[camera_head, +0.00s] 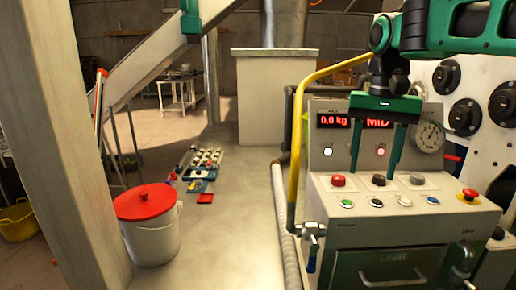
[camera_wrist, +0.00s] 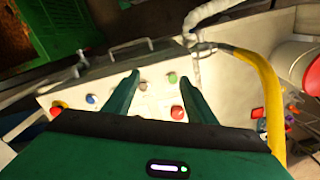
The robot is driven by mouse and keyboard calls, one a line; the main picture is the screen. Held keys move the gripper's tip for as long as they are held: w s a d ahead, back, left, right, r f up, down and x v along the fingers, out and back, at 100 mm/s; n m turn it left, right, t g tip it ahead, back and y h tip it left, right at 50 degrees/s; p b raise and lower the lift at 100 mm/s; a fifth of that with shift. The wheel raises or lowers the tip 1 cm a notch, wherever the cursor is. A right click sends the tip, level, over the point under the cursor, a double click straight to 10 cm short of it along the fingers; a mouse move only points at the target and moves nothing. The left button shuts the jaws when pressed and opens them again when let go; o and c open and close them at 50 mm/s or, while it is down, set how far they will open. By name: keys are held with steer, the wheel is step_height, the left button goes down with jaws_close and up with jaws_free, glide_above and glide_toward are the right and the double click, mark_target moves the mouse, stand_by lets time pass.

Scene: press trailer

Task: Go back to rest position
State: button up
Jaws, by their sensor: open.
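My gripper (camera_head: 375,150) hangs above the control panel (camera_head: 415,190) at the right of the head view, with its two green fingers pointing down, apart and empty. In the wrist view my gripper (camera_wrist: 160,82) is also open, with the panel's buttons beyond and between the fingertips. The panel carries red, black and grey buttons in a back row and small green, blue and other coloured buttons in front. A red mushroom button (camera_head: 469,195) sits at its right end. The display (camera_head: 378,121) reads "0.0 kg" and "MID", partly behind the gripper.
A yellow pipe (camera_head: 295,140) rises just left of the panel and bends over towards my arm. A gauge (camera_head: 429,136) and black round knobs stand at the right. A white bucket (camera_head: 152,240) with a red lid is on the left.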

steer(key=s+d+f, duration=0.8)
steer(key=s+f, duration=0.2)
steer(key=s, duration=0.1)
steer(key=s+d+f+m, duration=0.1)
steer(key=s+d+f, duration=0.7)
steer(key=s+f, duration=0.3)
steer(key=shift+s+d+m, duration=0.15)
steer(key=shift+s+m, duration=0.15)
steer(key=shift+s, duration=0.1)
steer(key=shift+w+f, duration=0.2)
steer(key=shift+w, duration=0.45)
